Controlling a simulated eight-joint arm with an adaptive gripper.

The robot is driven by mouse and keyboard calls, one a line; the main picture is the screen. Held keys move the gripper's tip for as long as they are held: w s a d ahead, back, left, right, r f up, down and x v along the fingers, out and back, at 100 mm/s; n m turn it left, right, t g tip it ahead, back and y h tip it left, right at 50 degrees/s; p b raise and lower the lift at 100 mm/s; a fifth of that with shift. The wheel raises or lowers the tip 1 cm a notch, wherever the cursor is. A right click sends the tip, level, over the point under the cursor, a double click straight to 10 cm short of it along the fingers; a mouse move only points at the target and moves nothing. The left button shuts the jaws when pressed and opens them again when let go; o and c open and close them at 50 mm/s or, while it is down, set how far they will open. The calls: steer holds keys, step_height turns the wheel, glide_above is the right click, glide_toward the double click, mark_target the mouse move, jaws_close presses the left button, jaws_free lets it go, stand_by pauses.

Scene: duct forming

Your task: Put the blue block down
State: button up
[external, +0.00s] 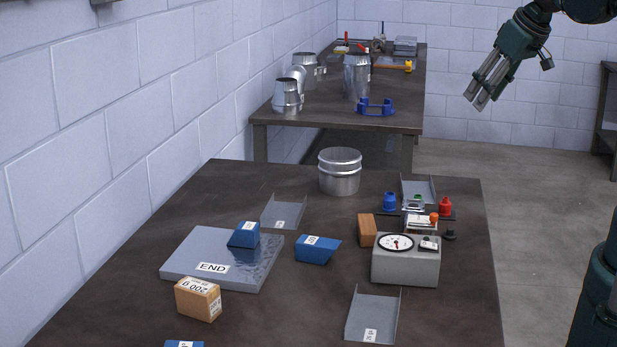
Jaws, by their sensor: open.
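A second labelled blue block (317,251), with a slanted end, lies on the table just right of the plate. A third blue piece (183,344) is cut off by the bottom edge of the picture. My gripper (475,98) is up at the upper right, over the floor beyond the table's right side. It is open, points down and left, and no block shows in it. It is well apart from all the blue blocks.
A wooden block marked 200 g (198,299) sits by the plate's front corner. A grey dial box (405,265), coloured knobs, a metal can (340,172) and metal channels (373,316) stand on the dark table (290,325). A second table (335,115) holds duct pieces behind.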

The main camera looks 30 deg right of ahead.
steer(key=s+d+f+m+t, duration=0.1)
steer(key=s+d+f, duration=0.2)
steer(key=s, duration=0.3)
steer(key=shift+d+h, duration=0.3)
steer(key=shift+d, duration=0.1)
steer(key=shift+o, duration=0.5)
steer(key=shift+w+a, duration=0.1)
steer(key=shift+w, duration=0.05)
steer(key=n+g, duration=0.7)
glide_above(317, 241)
steer(key=f, duration=2.4)
steer(key=shift+d+f+b, duration=0.1)
steer(key=shift+d+b, duration=0.15)
steer(key=shift+b, duration=0.1)
steer(key=shift+a+f, duration=0.3)
steer(key=shift+f, duration=0.05)
